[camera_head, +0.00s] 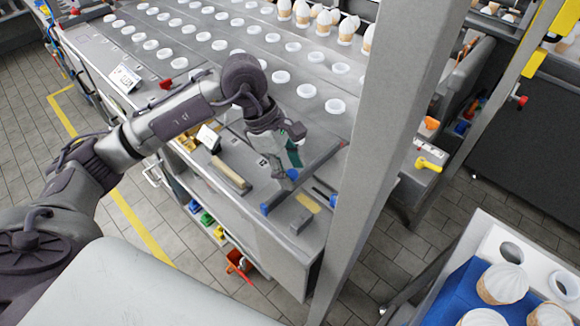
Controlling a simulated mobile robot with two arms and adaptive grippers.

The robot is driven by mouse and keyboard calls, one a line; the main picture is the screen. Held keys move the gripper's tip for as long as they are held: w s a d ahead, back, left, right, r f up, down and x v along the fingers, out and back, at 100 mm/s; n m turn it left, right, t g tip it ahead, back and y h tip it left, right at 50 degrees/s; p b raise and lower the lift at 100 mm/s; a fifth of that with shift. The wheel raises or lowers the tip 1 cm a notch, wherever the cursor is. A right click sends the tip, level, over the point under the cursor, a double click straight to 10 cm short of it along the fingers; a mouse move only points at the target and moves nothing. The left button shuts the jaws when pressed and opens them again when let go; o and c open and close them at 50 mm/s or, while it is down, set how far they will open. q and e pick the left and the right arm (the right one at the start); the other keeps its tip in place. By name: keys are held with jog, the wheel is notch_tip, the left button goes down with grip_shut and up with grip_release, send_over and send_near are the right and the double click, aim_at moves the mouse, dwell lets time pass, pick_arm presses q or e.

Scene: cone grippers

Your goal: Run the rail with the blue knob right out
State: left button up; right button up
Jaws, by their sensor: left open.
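A dark rail (310,172) lies slantwise on the grey machine top near its front right corner. My right gripper is out of view.
A thick grey post (375,150) stands just right of the rail. A wooden-handled brush (230,174) and a grey block (301,221) lie on the machine top. Rows of white cups (281,77) fill the surface behind. A blue tray (450,298) with cones is at lower right.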

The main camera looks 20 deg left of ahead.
pick_arm(q)
jog(key=shift+a+r, duration=0.1)
jog(key=v, duration=1.1)
jog(key=shift+r, duration=0.4)
jog(key=shift+s+a, duration=0.1)
